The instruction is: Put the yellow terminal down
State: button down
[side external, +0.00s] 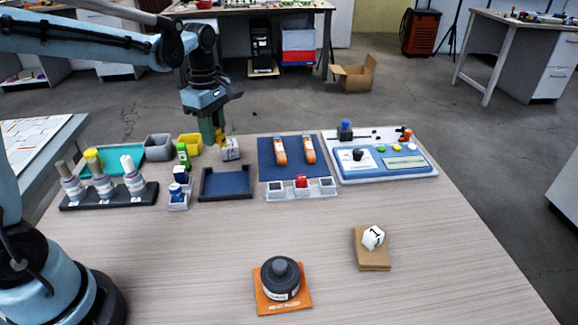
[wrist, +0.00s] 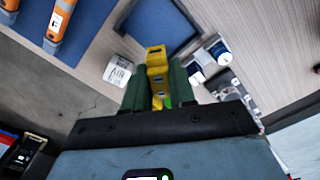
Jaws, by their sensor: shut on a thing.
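The yellow terminal (wrist: 156,62) stands between the two green fingers of my gripper (wrist: 159,85) in the wrist view. The fingers are shut on it, and its far end sticks out past them. In the side view my gripper (side external: 215,134) points down at the back of the table, behind the black-rimmed tray (side external: 203,184) with a blue floor. Only a small yellow part of the terminal (side external: 220,140) shows there, the rest hidden by the fingers. I cannot tell whether it touches the table.
A white lettered block (side external: 230,150) stands close by my gripper. A yellow bin (side external: 190,142) and grey bin (side external: 158,147) are to the left. A green piece (side external: 183,154) and blue piece (side external: 180,174) stand left of the tray.

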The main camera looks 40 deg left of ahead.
jog(key=s+a+n, duration=0.3)
jog(key=s+a, duration=0.1)
jog(key=a, duration=0.5)
jog(key=s+a+n, duration=0.3)
jog(key=a+n, duration=0.1)
jog(key=a, duration=0.5)
jog(key=s+a+f, duration=0.1)
jog(key=a+f, duration=0.1)
jog(key=a, duration=0.1)
jog(key=s+a+f, duration=0.2)
jog(key=a, duration=0.1)
jog(key=s+a+f, duration=0.1)
jog(key=a+f, duration=0.1)
jog(key=a, duration=0.2)
jog(key=shift+s+f, duration=0.15)
jog(key=shift+s, duration=0.15)
jog(key=shift+s+a+f, duration=0.15)
jog(key=shift+a+f, duration=0.15)
jog(key=shift+f, duration=1.9)
jog(key=shift+f, duration=0.1)
jog(key=c, duration=0.9)
grip_release()
jog(key=shift+c, duration=0.2)
